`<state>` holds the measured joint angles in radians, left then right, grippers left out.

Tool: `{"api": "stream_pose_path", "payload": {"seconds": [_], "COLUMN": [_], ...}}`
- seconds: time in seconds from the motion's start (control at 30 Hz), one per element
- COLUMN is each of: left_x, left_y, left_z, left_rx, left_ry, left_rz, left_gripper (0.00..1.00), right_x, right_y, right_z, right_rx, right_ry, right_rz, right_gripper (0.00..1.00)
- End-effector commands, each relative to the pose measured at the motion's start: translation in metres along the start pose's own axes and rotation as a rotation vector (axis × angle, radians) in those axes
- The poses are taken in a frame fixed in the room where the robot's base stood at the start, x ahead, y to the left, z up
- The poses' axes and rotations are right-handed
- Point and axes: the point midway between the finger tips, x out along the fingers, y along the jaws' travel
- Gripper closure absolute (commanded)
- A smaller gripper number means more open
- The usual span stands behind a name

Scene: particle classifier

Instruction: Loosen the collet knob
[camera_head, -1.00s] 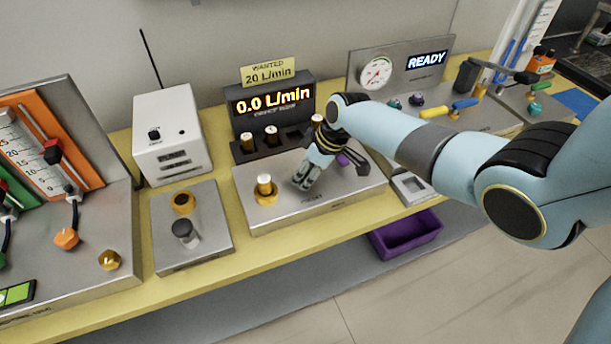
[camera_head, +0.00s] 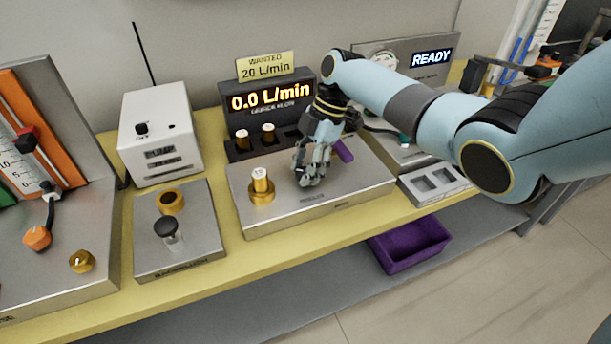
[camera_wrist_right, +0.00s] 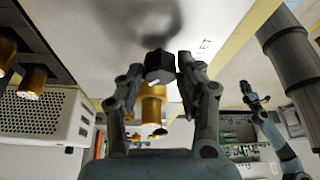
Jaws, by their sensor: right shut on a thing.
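My right gripper (camera_head: 312,178) reaches down onto the steel plate labelled as an inlet (camera_head: 290,215), right of a brass nozzle (camera_head: 261,184) with a white top. In the right wrist view its two fingers (camera_wrist_right: 160,85) are closed on the sides of a dark faceted collet knob (camera_wrist_right: 160,66). In the head view the fingers hide this knob. The brass nozzle shows behind the knob in the wrist view (camera_wrist_right: 153,105). My left gripper (camera_wrist_right: 252,95) shows small at the right of the wrist view, away from the knob; its opening is too small to judge.
The display (camera_head: 268,95) reads 0.0 L/min, under a 20 L/min note (camera_head: 265,66). A purple part (camera_head: 343,150) lies close behind the right gripper. The pump box (camera_head: 158,138) stands left. A purple bin (camera_head: 410,247) sits below the bench edge.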

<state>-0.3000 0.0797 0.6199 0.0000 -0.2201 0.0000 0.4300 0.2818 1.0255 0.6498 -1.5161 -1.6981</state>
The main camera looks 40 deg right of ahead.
Motion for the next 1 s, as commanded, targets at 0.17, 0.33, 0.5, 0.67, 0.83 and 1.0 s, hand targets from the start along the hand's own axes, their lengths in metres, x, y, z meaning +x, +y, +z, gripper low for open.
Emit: {"api": "stream_pose_path", "payload": {"seconds": [0.17, 0.33, 0.5, 0.67, 0.83, 1.0], "left_x": [0.019, 0.031, 0.039, 0.045, 0.048, 0.048], "left_y": [0.002, 0.003, 0.003, 0.004, 0.004, 0.004], "left_z": [0.003, 0.004, 0.005, 0.006, 0.006, 0.007], "left_rx": [0.0, 0.0, 0.0, 0.0, 0.0, 0.0], "left_ry": [-0.001, -0.002, -0.003, -0.003, -0.003, -0.003], "left_rz": [0.0, 0.0, 0.0, 0.0, 0.0, 0.0], "left_gripper": [1.0, 1.0, 1.0, 1.0, 1.0, 1.0], "right_x": [0.003, 0.003, 0.003, 0.002, 0.001, 0.001], "right_y": [0.002, 0.002, 0.002, 0.002, 0.003, 0.002], "right_z": [0.002, 0.001, 0.001, 0.001, 0.001, 0.001], "right_rx": [-0.152, -0.285, -0.39, -0.462, -0.507, -0.525], "right_ry": [-0.003, -0.002, -0.002, -0.002, -0.004, -0.003], "right_rz": [-0.062, -0.118, -0.162, -0.192, -0.21, -0.219], "right_gripper": [0.96, 0.96, 0.96, 0.96, 0.96, 0.96]}}
